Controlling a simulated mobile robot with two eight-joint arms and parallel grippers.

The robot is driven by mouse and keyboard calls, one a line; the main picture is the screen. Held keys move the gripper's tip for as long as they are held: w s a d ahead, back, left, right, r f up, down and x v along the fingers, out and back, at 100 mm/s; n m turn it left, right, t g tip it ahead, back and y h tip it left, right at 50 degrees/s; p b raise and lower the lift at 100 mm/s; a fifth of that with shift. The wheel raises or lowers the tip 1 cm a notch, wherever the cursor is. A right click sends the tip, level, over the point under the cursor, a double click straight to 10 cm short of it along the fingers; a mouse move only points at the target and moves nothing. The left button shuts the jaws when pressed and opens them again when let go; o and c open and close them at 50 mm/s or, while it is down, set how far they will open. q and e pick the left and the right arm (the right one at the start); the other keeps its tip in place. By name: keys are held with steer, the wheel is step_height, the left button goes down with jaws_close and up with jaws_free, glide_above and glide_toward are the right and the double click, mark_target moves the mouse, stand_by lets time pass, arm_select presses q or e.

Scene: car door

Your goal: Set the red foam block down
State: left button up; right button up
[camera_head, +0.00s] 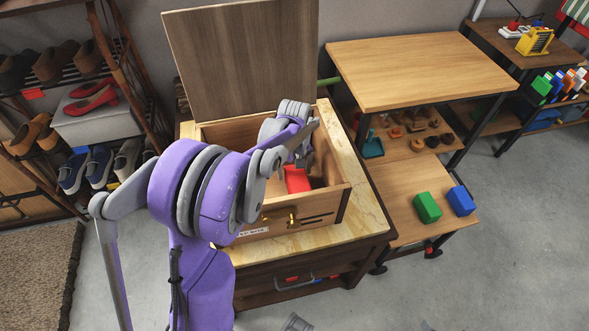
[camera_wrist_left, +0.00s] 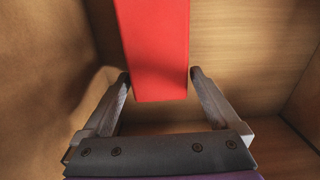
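The red foam block (camera_head: 297,179) is inside the open wooden box (camera_head: 333,208), partly hidden by my left arm. In the left wrist view the red foam block (camera_wrist_left: 155,50) is upright in the picture, its near end between the two fingers. I cannot tell whether the block touches the box floor. My right gripper is not clearly seen.
The box's lid (camera_head: 247,55) stands open behind it. The box sits on a light-topped cabinet (camera_head: 362,222). To the right, a wooden shelf (camera_head: 400,200) carries a green block (camera_head: 427,208) and a blue block (camera_head: 461,201). A shoe rack (camera_head: 75,120) stands left.

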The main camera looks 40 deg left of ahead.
arm_select(q)
step_height(320, 180, up, 12)
steer(key=p, duration=0.1)
steer(key=shift+r, duration=0.2)
stand_by(0.4)
